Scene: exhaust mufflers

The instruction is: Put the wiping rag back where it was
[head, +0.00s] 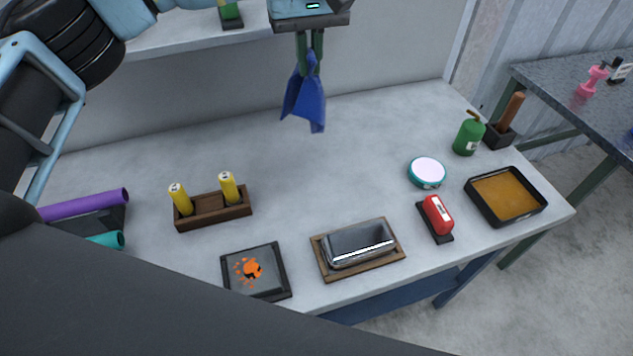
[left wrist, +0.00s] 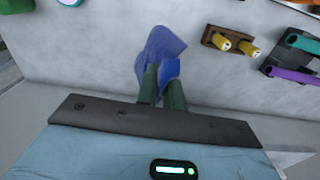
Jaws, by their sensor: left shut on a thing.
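The blue wiping rag (head: 304,101) hangs from my left gripper (head: 310,52), above the back part of the white table. The rag looks clear of the table top, and its lower corners hang loose. In the left wrist view, the green fingers of the left gripper (left wrist: 162,86) are shut on the rag (left wrist: 160,48). My right gripper is in neither view. I cannot tell which spot on the table the rag came from.
The table holds a wooden block with yellow cylinders (head: 213,209), a black tray with orange stains (head: 256,287), a metal muffler on a wooden board (head: 358,246), a red-handled tool (head: 437,216), a round tin (head: 427,173) and a sponge tray (head: 506,195). The table's middle is free.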

